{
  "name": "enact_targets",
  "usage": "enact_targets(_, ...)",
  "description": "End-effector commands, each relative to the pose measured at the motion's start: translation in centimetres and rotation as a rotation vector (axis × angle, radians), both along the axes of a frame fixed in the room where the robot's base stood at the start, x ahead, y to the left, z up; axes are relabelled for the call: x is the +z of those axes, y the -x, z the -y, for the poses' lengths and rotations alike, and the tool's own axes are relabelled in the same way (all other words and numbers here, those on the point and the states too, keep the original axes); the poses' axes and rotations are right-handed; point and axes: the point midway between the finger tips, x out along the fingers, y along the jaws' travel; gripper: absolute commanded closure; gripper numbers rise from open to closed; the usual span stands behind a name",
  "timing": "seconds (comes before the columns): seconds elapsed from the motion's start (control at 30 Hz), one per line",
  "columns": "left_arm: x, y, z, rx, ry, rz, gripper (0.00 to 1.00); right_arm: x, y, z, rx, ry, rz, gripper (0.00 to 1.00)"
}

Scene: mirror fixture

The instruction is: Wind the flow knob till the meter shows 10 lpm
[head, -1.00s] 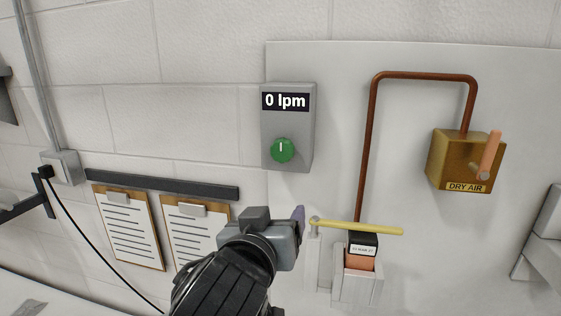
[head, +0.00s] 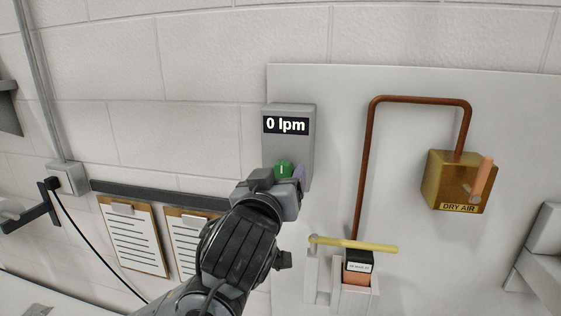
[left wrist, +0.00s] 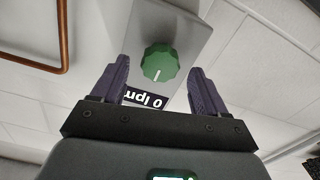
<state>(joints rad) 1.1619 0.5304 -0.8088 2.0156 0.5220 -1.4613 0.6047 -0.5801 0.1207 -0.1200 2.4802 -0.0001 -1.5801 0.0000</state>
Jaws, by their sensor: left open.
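The flow meter (head: 302,151) is a grey box on the white wall panel. Its display (head: 286,124) reads 0 lpm. The green flow knob (head: 284,168) is on its front, partly hidden by my left gripper in the head view. In the left wrist view the knob (left wrist: 159,63) shows whole, its white mark pointing toward the display (left wrist: 147,98). My left gripper (head: 283,176) is open, with its purple fingers (left wrist: 157,80) on either side of the knob and visible gaps between. Whether the fingertips reach the knob's depth is unclear. My right gripper is not in view.
A brass DRY AIR box (head: 456,180) with an orange handle stands at right, joined to a copper pipe (head: 368,150). Clipboards (head: 133,238) hang at left.

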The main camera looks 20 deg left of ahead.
Motion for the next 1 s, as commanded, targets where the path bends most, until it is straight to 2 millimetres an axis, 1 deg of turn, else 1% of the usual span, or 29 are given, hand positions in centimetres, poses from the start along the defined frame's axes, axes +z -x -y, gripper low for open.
enact_targets(0.03, 0.2, -0.5, 0.0, -0.001, 0.001, -0.004, 0.26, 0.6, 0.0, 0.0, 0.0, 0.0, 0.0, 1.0)
enact_targets(0.2, 0.0, -1.5, -0.2, 0.0, -0.001, -0.002, 0.26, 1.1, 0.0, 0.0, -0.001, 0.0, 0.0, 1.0)
enact_targets(0.53, -0.1, -1.7, -0.2, -0.001, -0.001, 0.0, 0.26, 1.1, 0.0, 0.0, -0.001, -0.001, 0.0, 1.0)
enact_targets(0.9, -0.1, -1.7, -0.2, -0.001, -0.001, 0.0, 0.82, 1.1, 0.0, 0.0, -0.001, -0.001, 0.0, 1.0)
enact_targets(1.0, -0.1, -1.7, -0.2, -0.001, -0.003, 0.0, 0.82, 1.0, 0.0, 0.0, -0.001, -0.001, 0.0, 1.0)
